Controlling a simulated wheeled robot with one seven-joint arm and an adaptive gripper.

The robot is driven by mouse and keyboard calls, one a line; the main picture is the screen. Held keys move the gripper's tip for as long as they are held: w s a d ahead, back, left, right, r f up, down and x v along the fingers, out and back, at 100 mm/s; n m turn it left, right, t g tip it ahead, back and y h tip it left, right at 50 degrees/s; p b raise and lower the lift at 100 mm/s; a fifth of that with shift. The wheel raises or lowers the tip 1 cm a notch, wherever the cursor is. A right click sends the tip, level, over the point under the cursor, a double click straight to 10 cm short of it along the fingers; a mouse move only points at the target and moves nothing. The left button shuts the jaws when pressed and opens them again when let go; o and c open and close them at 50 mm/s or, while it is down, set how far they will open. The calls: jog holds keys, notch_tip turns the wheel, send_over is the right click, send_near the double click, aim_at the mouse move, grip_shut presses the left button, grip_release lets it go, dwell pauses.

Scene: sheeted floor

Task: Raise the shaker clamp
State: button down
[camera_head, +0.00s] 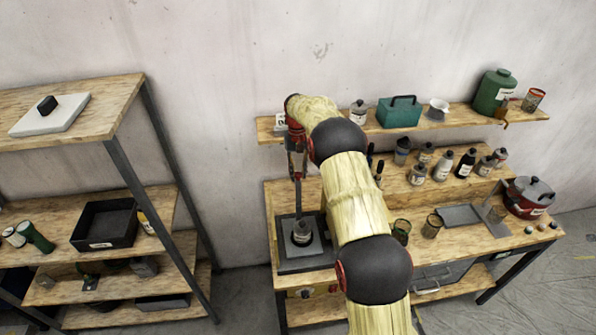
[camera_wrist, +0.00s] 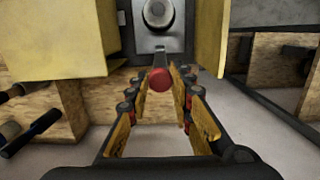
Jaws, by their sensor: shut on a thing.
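The shaker (camera_head: 290,263) is a dark flat unit at the left end of the workbench, with a round grey and black container (camera_head: 302,234) on it. A thin upright grey post (camera_head: 298,197) rises behind the container. My gripper (camera_head: 297,150) is above the shaker, at the post's upper part. In the wrist view a dark lever with a red round knob (camera_wrist: 160,78), seemingly the clamp handle, lies between the tips of my gripper (camera_wrist: 158,88). The fingers are shut on it. The metal plate and round top (camera_wrist: 158,14) show beyond. The exact finger contact is not clear.
The workbench (camera_head: 460,247) carries bottles, dark cups (camera_head: 432,226), a grey tray (camera_head: 461,215) and a red pot (camera_head: 529,196). A wall shelf (camera_head: 345,131) with a teal box (camera_head: 400,113) runs close behind my arm. A shelf rack (camera_head: 127,175) stands to the left.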

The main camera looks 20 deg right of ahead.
jog(key=c, duration=1.5)
grip_release()
jog(key=shift+w, duration=0.1)
jog(key=shift+c, duration=0.2)
notch_tip(320, 180, up, 12)
jog(key=w, duration=0.1)
jog(key=shift+d, duration=0.2)
jog(key=shift+w+f, duration=0.1)
jog(key=shift+w, duration=0.05)
